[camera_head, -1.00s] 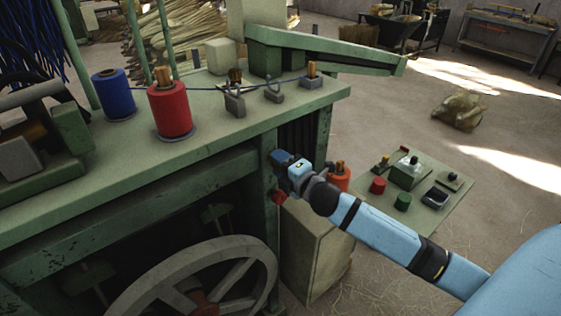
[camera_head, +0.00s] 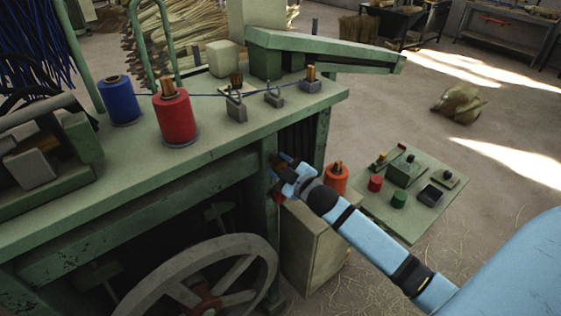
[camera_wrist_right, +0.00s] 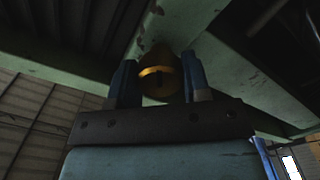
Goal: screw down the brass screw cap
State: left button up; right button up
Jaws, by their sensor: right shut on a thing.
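The brass screw cap (camera_wrist_right: 160,78) shows in the right wrist view as a round, yellowish piece with a dark slot or band, in front of the green machine frame. My right gripper (camera_wrist_right: 158,84) is shut on it, with one blue finger on each side. In the head view my right gripper (camera_head: 283,168) is at the front post of the green bench, below the bench top. The cap is mostly hidden by the gripper there, so I cannot tell how far down it sits. My left gripper is not in view.
The green bench (camera_head: 225,140) carries a red spool (camera_head: 174,118) and a blue spool (camera_head: 118,102). A spoked wheel (camera_head: 262,262) is below. An orange spool (camera_head: 336,180) stands on a beige box (camera_head: 318,235) beside my right arm. A control panel (camera_head: 410,220) is to the right.

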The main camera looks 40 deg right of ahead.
jog(key=m+p, duration=0.1)
jog(key=m, duration=0.2)
jog(key=shift+r, duration=0.1)
jog(key=shift+m+p, duration=0.6)
jog(key=shift+m, duration=0.4)
jog(key=o, duration=0.9)
jog(key=shift+o, duration=0.2)
